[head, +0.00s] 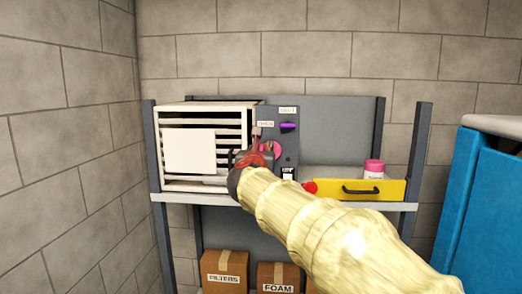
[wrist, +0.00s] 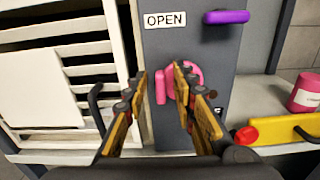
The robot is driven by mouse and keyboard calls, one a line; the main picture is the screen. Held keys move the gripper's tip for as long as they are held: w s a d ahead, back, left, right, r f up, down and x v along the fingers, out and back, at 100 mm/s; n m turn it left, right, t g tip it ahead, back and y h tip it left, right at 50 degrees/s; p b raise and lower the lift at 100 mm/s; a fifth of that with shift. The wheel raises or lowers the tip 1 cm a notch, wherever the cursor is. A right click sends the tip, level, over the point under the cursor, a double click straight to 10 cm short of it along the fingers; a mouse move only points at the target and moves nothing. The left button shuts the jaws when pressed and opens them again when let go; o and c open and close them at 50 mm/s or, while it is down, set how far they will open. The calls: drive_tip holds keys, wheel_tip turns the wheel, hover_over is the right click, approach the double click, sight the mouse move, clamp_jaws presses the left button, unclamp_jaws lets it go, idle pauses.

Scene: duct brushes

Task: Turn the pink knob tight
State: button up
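The pink knob (head: 277,147) is on the front of a dark grey panel (head: 289,160), partly hidden behind my gripper in the head view. In the wrist view the knob (wrist: 161,87) shows a bar-like grip and a round part behind my right finger. My gripper (wrist: 160,80) points at the panel with its two fingers apart. The knob's grip appears in the gap between the fingertips, with space visible on both sides. I cannot tell how deep the fingertips reach around it. In the head view my gripper (head: 262,148) is in front of the panel.
A purple handle (wrist: 226,17) is above right of the knob, beside an OPEN label (wrist: 165,20). A white slatted unit (head: 190,150) stands left. A yellow drawer (head: 350,188) and pink-white jar (head: 373,169) are right. Boxes (head: 224,266) sit below; a blue cabinet (head: 480,195) stands far right.

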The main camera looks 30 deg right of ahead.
drive_tip(key=shift+c, duration=1.2)
drive_tip(key=c, duration=0.4)
